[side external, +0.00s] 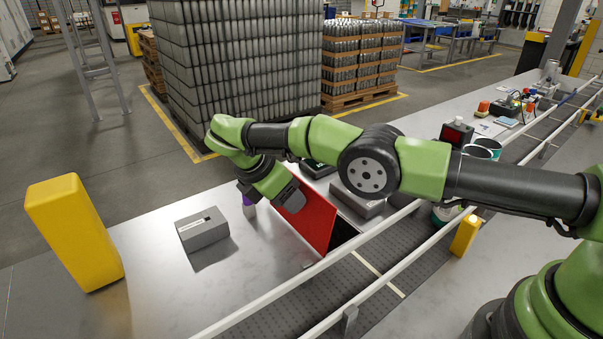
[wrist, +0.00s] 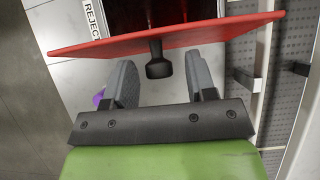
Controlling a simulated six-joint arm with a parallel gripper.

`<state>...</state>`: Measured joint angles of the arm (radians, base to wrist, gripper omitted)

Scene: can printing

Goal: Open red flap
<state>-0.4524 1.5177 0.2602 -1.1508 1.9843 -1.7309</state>
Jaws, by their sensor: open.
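The red flap (side external: 310,219) stands tilted at the front of a dark box beside the conveyor. In the wrist view the red flap (wrist: 200,36) crosses the upper part, with a dark opening (wrist: 178,12) behind it and a "REJECT" label (wrist: 92,18) at the side. A black knob (wrist: 158,62) sticks out from the flap. My gripper (wrist: 168,80) is open, with its grey fingers on both sides of the knob and apart from it. In the side view my gripper (side external: 285,192) is against the flap's near side, its fingers partly hidden.
The conveyor (side external: 345,285) with white rails runs close by on the right. A yellow post (side external: 75,232) stands at the bench's left end.

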